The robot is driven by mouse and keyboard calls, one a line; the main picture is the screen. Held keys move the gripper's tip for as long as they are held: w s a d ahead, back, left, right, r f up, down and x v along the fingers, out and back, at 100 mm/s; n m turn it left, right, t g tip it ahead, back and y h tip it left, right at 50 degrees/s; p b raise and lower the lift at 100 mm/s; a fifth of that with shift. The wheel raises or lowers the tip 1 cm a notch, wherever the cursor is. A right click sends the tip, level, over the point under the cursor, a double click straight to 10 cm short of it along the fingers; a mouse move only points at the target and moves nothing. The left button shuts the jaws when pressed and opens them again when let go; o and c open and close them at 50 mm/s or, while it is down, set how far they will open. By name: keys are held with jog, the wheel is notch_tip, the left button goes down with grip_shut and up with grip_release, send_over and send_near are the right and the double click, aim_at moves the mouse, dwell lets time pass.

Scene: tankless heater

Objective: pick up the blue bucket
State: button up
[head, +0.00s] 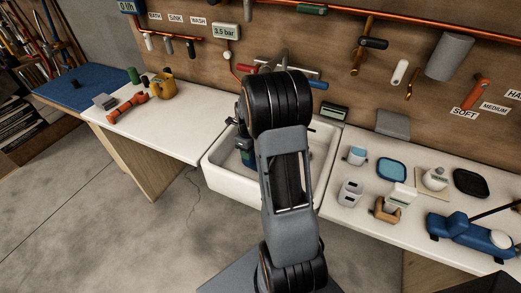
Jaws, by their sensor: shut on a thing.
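The blue bucket (247,158) shows as a small dark blue-teal piece inside the white sink (213,175), just left of my arm. The rest of it is hidden behind my arm. My gripper (243,138) is over the sink, shut on the bucket, and mostly covered by my wrist and arm links. The fingertips cannot be made out clearly. Whether the bucket touches the sink floor cannot be told.
A faucet with red and blue handles (318,84) is behind the sink. The left counter holds a yellow mug (162,87) and an orange tool (128,106). The right counter is crowded with small containers, a blue tray (391,169) and a blue device (470,235).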

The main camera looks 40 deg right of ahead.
grip_shut()
jog(key=shift+r, duration=0.15)
